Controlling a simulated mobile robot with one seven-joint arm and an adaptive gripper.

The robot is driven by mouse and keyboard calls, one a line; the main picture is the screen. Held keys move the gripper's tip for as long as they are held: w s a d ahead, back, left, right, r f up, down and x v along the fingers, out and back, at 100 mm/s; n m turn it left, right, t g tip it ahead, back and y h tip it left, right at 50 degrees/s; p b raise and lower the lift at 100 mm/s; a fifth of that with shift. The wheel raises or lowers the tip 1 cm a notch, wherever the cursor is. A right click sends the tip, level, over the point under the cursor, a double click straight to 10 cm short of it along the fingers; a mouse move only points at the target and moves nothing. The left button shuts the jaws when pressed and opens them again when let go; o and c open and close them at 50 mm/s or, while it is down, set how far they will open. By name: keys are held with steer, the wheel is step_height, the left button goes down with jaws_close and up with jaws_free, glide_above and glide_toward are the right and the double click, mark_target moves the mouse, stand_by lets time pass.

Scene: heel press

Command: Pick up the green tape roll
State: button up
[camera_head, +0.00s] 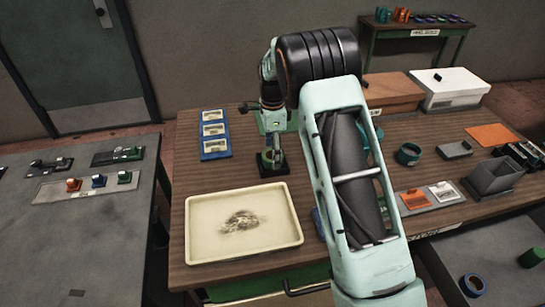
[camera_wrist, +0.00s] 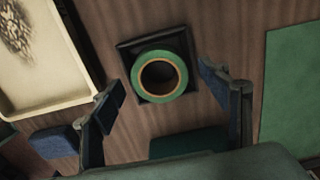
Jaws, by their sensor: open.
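The green tape roll (camera_wrist: 181,78) lies flat on a small black square base (camera_wrist: 130,51) in the wrist view, its brown core ring facing up. In the head view the roll (camera_head: 266,165) is partly hidden by my gripper, and the black base (camera_head: 284,168) shows around it on the wooden table. My gripper (camera_wrist: 160,78) is open and empty, pointing down above the roll. In the wrist view its two dark fingers stand left and right of the roll, apart from it.
A cream tray (camera_head: 202,219) with a dark patch stands in front, left of the base. Blue-framed cards (camera_head: 214,133) lie behind to the left. A green mat (camera_wrist: 290,95) lies beside the base. Right of my arm are a teal ring (camera_head: 408,154) and a grey bin (camera_head: 493,180).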

steer(key=shift+f, duration=0.3)
steer(key=c, duration=1.4)
steer(key=shift+r, duration=0.15)
